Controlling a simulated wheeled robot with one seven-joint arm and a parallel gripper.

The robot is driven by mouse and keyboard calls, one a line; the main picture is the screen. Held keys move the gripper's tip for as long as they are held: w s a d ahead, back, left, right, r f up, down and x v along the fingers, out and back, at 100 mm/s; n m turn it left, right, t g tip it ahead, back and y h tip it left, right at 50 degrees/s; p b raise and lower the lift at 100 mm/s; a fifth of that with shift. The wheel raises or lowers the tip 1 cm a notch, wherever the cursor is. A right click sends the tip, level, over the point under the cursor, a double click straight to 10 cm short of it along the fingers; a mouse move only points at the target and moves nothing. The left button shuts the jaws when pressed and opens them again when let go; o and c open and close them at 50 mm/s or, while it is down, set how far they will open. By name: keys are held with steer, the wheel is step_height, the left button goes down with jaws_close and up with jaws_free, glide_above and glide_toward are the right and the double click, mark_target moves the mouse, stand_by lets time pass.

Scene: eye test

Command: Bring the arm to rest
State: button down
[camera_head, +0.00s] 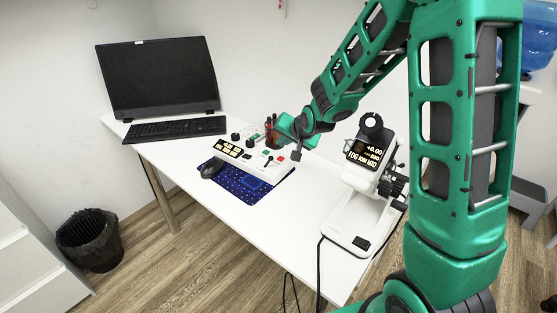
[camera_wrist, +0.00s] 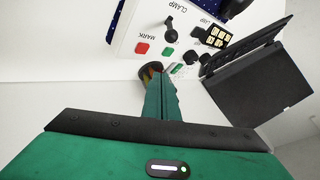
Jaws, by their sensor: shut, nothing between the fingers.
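My gripper (camera_head: 283,130) hangs over the back of the white table (camera_head: 232,205), close to the white control panel. In the wrist view its green fingers (camera_wrist: 160,84) are together with nothing between them. Their tips are near a small dark cup (camera_wrist: 149,69) holding coloured sticks; I cannot tell whether they touch it. My arm comes in from the right of the head view, bent high and reaching left over the white instrument.
The control panel (camera_head: 228,156) has red and green buttons and a black knob. A white instrument (camera_head: 349,226) with a lit display stands under my arm. A monitor (camera_head: 158,78), keyboard (camera_head: 174,130), mouse (camera_head: 211,168) and blue mat (camera_head: 240,184) are leftward. The table's front is clear.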

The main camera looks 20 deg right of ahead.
steer(key=shift+r, duration=0.8)
